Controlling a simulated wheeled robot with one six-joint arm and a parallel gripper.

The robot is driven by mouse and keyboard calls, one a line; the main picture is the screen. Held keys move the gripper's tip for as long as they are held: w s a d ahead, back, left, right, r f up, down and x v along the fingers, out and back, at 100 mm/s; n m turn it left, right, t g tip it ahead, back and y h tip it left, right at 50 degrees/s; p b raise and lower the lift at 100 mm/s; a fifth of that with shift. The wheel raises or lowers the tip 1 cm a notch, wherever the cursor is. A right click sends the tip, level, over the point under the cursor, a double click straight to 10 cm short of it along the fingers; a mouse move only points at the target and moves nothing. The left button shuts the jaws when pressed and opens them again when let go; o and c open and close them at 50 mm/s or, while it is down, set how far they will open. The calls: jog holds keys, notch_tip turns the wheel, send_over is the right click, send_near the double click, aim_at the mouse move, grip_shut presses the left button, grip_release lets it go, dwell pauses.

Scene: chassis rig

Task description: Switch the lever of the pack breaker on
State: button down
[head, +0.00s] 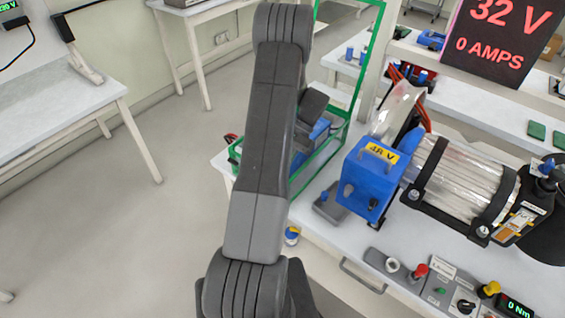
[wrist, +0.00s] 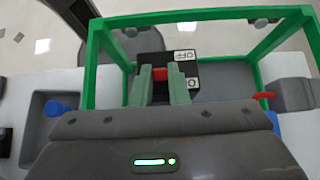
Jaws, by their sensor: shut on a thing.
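The pack breaker (wrist: 152,60) is a black box inside the green frame (wrist: 200,14) in the wrist view. A white label reading OFF (wrist: 184,55), upside down in this view, sits at its upper right. A second, partly hidden label (wrist: 194,84) lies lower right. My gripper (wrist: 161,76) has its two grey-green fingers on either side of the red lever (wrist: 161,71) and is shut on it. The fingers and palm hide part of the box. In the head view my arm covers the breaker and most of the gripper.
The green frame (head: 357,70) stands around the breaker, its bars close to my arm. A blue box marked 48 V (head: 372,180) and a silver cylinder (head: 460,180) stand right of it. A control panel (head: 440,285) lies in front. A display (head: 500,35) reads 32 V, 0 AMPS.

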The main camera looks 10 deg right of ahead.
jog(key=c, duration=1.4)
grip_release()
jog(key=shift+d, duration=0.1)
jog(key=v, duration=1.3)
jog(key=shift+w+d+r, duration=0.2)
jog(key=shift+d, duration=0.05)
jog(key=x, duration=1.4)
jog(key=shift+r, duration=0.1)
